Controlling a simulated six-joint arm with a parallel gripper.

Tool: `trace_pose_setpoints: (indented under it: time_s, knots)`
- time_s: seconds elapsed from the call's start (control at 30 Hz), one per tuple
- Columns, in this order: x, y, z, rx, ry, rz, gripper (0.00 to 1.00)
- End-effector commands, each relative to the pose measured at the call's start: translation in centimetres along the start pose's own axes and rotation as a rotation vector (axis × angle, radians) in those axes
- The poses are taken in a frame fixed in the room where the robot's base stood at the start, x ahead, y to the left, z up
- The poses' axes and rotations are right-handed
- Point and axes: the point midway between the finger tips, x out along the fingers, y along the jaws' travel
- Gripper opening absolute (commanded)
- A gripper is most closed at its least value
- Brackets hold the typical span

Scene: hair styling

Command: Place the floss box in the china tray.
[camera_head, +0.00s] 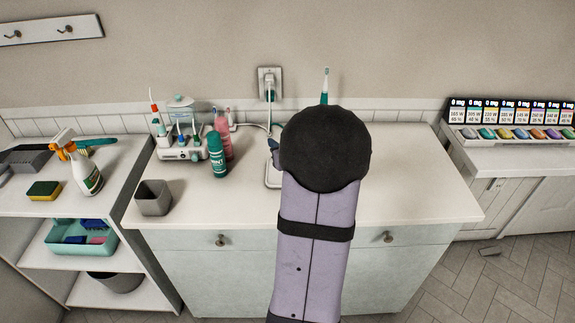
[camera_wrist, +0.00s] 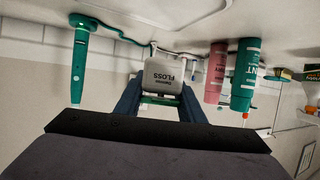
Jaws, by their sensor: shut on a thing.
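In the wrist view the floss box (camera_wrist: 163,74) is a small pale grey box with "FLOSS" printed on it, upside down in this picture. My gripper (camera_wrist: 161,88) has its two dark blue fingers on either side of the box and is shut on it. In the head view my arm hides the floss box and nearly all of my gripper. A white tray, which looks like the china tray (camera_head: 270,181), shows only its left edge beside my arm. A tray rim (camera_wrist: 188,30) also shows at the top of the wrist view.
A teal bottle (camera_head: 217,156) and a pink bottle (camera_head: 224,135) stand left of my arm, near a water flosser (camera_head: 181,130). A teal electric toothbrush (camera_wrist: 79,65) stands behind my arm. A grey cup (camera_head: 153,198) is at the front left. The right countertop is clear.

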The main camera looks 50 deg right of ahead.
Motion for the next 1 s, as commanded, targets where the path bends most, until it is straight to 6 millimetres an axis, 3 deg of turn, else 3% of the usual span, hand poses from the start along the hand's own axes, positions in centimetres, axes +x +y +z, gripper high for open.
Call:
trace_pose_setpoints:
  time_s: [0.03, 0.2, 0.47, 0.8, 1.0]
  knots:
    - [0.5, -0.1, 1.1, 0.004, -0.003, -0.002, 0.14]
    - [1.2, -0.1, 2.9, 0.001, -0.001, -0.001, 0.14]
    - [1.5, -0.1, 3.5, 0.0, 0.001, -0.001, 0.14]
    - [2.8, 0.0, 6.7, 0.002, 0.0, -0.001, 0.14]
    - [2.8, 0.0, 6.8, -0.001, 0.002, 0.0, 0.14]
